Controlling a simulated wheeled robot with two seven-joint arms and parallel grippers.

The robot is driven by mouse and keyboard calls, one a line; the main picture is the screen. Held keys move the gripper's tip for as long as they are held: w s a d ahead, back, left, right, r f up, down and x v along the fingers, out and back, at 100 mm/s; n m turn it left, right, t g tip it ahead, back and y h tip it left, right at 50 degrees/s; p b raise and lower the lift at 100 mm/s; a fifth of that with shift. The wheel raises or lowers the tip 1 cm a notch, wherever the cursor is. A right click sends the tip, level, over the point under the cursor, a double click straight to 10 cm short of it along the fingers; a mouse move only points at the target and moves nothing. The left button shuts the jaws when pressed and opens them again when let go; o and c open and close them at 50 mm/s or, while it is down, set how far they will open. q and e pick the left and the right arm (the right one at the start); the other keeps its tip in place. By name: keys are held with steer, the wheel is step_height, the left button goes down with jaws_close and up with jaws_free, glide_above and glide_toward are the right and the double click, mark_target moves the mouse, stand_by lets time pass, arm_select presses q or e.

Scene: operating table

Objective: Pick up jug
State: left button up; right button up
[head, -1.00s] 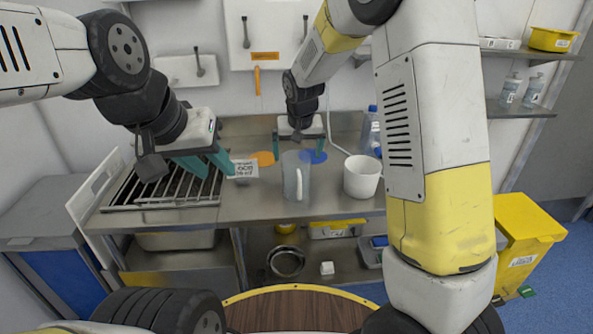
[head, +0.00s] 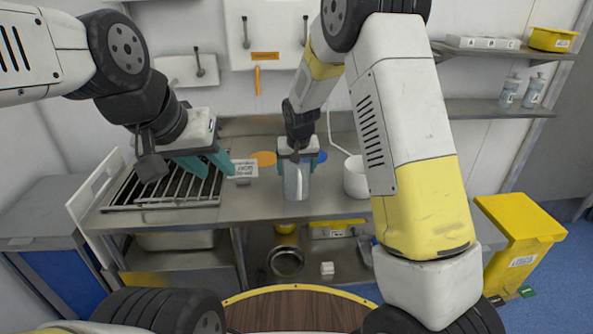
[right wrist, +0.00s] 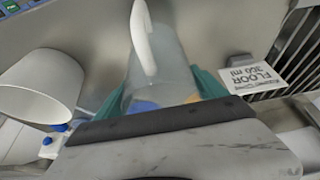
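The jug (head: 297,184) is a clear, tall vessel with a white handle, upright near the front of the steel counter (head: 258,207). It also shows in the right wrist view (right wrist: 170,72), with its handle toward the top. My right gripper (head: 297,170) is above the jug with its teal fingers down on both sides of it. In the right wrist view the fingers stand apart with the jug between them; firm contact is not clear. My left gripper (head: 212,166) is open and empty above the rack on the left.
A white container (head: 355,177) stands close to the jug's right, partly behind my right arm. A small label card (head: 242,170) stands to its left. A metal rack (head: 150,192) covers the counter's left part. Orange (head: 263,158) and blue discs lie behind.

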steer(key=c, duration=0.9)
steer(key=shift+o, duration=0.2)
steer(key=shift+r, duration=0.15)
